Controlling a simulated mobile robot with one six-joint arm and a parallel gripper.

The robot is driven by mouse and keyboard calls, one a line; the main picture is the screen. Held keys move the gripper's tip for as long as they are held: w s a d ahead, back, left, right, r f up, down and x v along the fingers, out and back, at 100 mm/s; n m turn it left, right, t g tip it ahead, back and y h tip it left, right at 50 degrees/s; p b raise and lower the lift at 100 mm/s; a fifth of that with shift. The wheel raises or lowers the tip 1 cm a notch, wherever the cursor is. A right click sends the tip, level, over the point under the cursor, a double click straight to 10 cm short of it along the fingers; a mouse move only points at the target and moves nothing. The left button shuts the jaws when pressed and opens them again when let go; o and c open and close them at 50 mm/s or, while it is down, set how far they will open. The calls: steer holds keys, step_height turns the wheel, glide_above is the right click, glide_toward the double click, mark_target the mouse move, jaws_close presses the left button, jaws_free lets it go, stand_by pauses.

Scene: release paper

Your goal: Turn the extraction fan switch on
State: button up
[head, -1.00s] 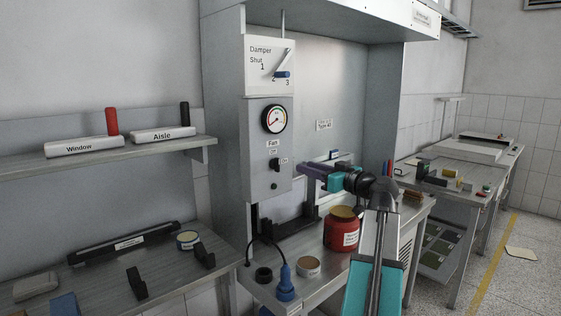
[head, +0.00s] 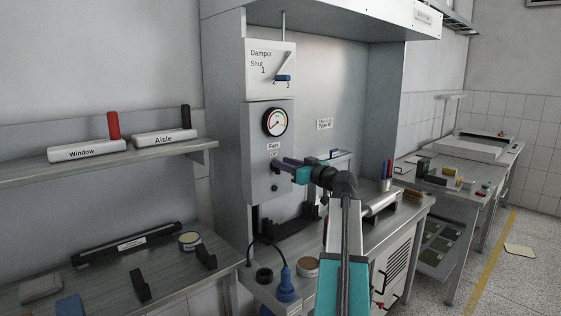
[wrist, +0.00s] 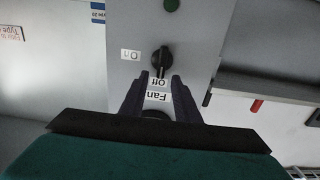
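The fan switch is a black rotary knob (wrist: 160,61) on a grey panel (head: 254,150). In the wrist view, which is upside down, its bar lies in line with the "Off" label (wrist: 158,82); the "On" label (wrist: 130,56) is to the side. The "Fan" label (head: 273,146) shows in the head view, but my gripper (head: 277,163) hides the knob there. In the wrist view my gripper (wrist: 160,77) is open, its two dark fingers on either side of the knob's near end. I cannot tell whether they touch it.
A round gauge (head: 275,121) and a damper lever (head: 283,66) are above the switch. A small dark green round part (wrist: 171,5) is on the panel below it. Below are a bench with a blue plug (head: 286,284) and a tin (head: 307,267). A shelf (head: 110,161) is at the left.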

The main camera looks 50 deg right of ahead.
steer(key=shift+w, duration=0.8)
